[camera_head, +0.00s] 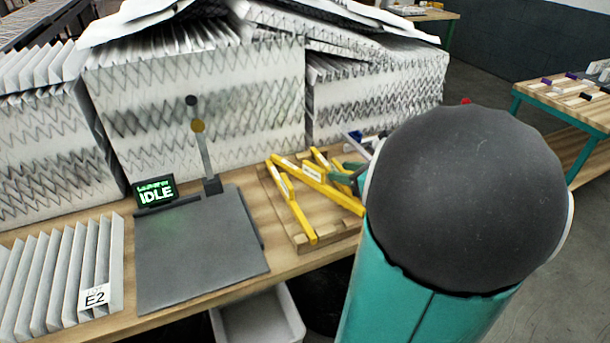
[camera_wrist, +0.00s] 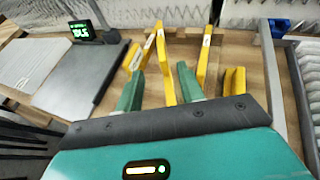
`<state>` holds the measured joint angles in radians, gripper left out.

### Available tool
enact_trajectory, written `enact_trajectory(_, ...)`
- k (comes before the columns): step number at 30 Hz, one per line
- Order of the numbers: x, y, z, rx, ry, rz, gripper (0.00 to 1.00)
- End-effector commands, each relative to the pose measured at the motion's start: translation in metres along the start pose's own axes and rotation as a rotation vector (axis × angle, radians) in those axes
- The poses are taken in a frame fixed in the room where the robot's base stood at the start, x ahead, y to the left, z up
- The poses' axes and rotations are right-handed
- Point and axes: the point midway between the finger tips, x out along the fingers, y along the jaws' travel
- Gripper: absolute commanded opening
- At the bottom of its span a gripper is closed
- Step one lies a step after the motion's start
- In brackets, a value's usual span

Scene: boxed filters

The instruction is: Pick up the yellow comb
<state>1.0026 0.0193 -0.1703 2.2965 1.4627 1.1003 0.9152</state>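The yellow comb (camera_head: 315,182) shows as several long yellow bars with white labels, lying crossed in a shallow wooden tray (camera_head: 288,222). I cannot tell which bars are joined into one piece. In the wrist view, yellow bars (camera_wrist: 203,60) stand beyond and beside my fingers. My gripper (camera_wrist: 160,70) has two green fingers set wide apart, and one yellow bar runs into the gap between them. I cannot tell whether the fingers touch it. In the head view my arm hides most of the gripper and the tray's right end.
A grey plate (camera_head: 200,245) with an upright post and an "IDLE" display (camera_head: 155,191) is left of the tray. Large pleated filters (camera_head: 200,105) stand behind. A white bin (camera_head: 262,318) sits below the bench edge. A blue item (camera_wrist: 279,27) is to the right.

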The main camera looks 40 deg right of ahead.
Motion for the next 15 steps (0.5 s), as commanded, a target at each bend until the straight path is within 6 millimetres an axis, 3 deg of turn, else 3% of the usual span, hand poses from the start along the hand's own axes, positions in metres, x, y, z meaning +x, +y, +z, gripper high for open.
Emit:
enact_trajectory(6, 0.043, 0.001, -0.001, -0.002, 0.003, 0.004, 0.38)
enact_trajectory(15, 0.067, 0.000, -0.001, -0.004, 0.003, 0.004, 0.38)
